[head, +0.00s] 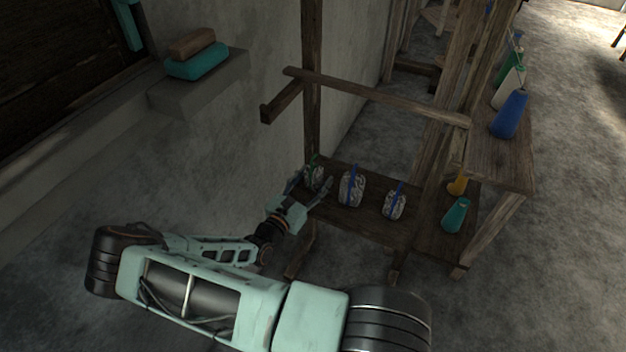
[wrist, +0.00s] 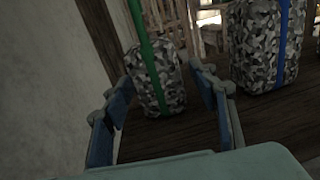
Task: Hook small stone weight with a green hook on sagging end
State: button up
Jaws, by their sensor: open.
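The small stone weight with a green hook (head: 316,177) stands upright at the left end of a low wooden shelf (head: 378,222). In the wrist view this speckled grey stone (wrist: 156,82) has a green strap (wrist: 140,30) running up its face and out of the top of the picture. My gripper (head: 309,187) is open at the stone. In the wrist view my gripper's two fingers (wrist: 160,100) are spread on either side of the stone's lower part, with visible gaps.
Two stones with blue hooks, a larger one (head: 351,189) and a smaller one (head: 394,205), stand to the right on the same shelf. A wooden post (head: 312,90) and wall are close on the left.

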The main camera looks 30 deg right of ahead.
jog(key=shift+c, duration=0.7)
jog(key=c, duration=1.2)
jog(key=shift+r+p, duration=1.25)
jog(key=shift+r, duration=0.1)
jog(key=p+v, duration=0.1)
jog(key=v, duration=1.3)
jog(key=shift+f, duration=0.15)
